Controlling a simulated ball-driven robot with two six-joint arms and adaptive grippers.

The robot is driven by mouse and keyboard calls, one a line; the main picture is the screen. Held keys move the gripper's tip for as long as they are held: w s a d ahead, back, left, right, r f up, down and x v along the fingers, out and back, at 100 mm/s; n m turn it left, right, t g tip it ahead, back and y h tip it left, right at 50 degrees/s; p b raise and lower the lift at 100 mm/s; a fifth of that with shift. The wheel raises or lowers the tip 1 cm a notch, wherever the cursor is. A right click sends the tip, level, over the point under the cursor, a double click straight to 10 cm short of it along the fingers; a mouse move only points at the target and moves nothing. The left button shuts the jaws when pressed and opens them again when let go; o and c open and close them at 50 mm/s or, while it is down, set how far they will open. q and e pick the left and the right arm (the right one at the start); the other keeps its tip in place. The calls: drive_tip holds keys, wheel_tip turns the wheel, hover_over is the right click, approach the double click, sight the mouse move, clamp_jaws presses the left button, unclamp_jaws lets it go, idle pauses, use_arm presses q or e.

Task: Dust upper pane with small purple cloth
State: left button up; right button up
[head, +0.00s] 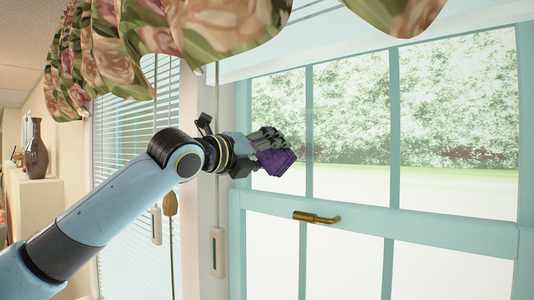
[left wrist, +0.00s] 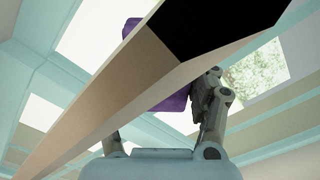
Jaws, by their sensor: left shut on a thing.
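The small purple cloth (head: 277,161) is held in my left gripper (head: 268,142), in front of the left part of the upper pane (head: 352,115). My left gripper is shut on it. The cloth also shows in the left wrist view (left wrist: 170,103), partly hidden behind a long slanted beige and black bar close to the camera. The upper pane has teal bars and shows trees and grass outside. I cannot tell whether the cloth touches the glass. My right gripper is not in view.
A brass handle (head: 316,217) sits on the teal rail below the upper pane. A floral valance (head: 160,35) hangs overhead. A pull cord with a wooden tassel (head: 170,203) and blinds (head: 120,140) are at left. A brown vase (head: 37,150) stands farther left.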

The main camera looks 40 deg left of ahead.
use_arm(q)
drive_tip(key=shift+w, duration=0.25)
